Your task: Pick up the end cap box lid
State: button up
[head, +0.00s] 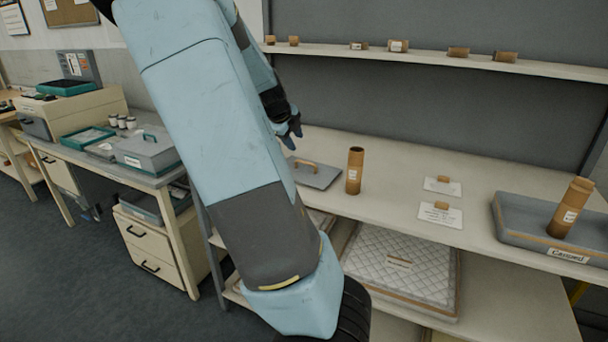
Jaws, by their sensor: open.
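A flat grey lid (318,176) with a tan bar handle lies on the pale workbench, left of an upright brown tube. A grey box (146,152) with a teal handle on its closed lid and a white label stands on the left-hand desk. The label is too small to read, so I cannot tell which lid is the end cap box's. My gripper (292,130) is open, above the back of the workbench and just behind and left of the flat lid. My arm crosses the view and hides the area left of that lid.
The brown tube (355,170) stands close to the flat lid. Two white cards (441,215) with small tan pieces lie further right. A shelf (430,55) with several small rolls runs above the bench.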

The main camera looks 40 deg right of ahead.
aim_at(307, 163)
jog(key=shift+x, duration=6.7)
jog(key=shift+a+f, duration=0.1)
jog(key=shift+a, duration=0.05)
jog(key=shift+c, duration=0.4)
grip_shut()
